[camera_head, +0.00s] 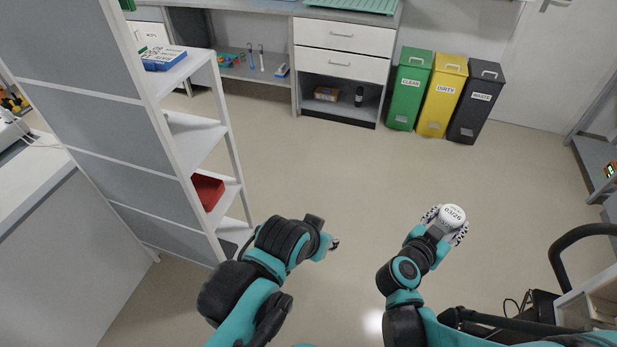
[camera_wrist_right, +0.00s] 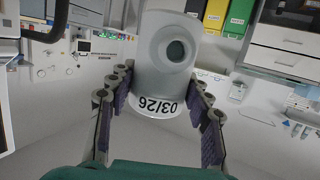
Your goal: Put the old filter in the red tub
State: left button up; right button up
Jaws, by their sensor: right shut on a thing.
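A white filter (camera_head: 453,214) marked 03/26 is held in my right gripper (camera_head: 444,226), above the open floor. In the right wrist view the filter (camera_wrist_right: 165,60) is a white round-edged body with a dark round port, and the finger pads press on it from both sides. The red tub (camera_head: 208,191) sits on a lower shelf of the white rack at the left, well away from the right gripper. Its inside is partly hidden by the rack post. My left gripper (camera_head: 331,244) is low in the middle, mostly hidden by its own wrist.
The white shelf rack (camera_head: 202,143) stands at the left, with blue-and-white boxes (camera_head: 163,58) above. Green (camera_head: 410,90), yellow (camera_head: 442,95) and black (camera_head: 476,102) bins stand at the back. A cart with a black handle (camera_head: 575,240) is at the right. The middle floor is clear.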

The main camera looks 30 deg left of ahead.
aim_at(201, 195)
jog(key=i+u, duration=0.1)
jog(key=u, duration=0.85)
jog(key=i+l+u, duration=0.15)
jog(key=u, duration=0.75)
jog(key=l+u, duration=0.2)
jog(key=u, duration=0.3)
jog(key=i+l+u, duration=0.1)
jog(key=l+u, duration=0.4)
jog(key=l, duration=0.25)
jog(key=l+u, duration=0.5)
jog(key=l, duration=1.15)
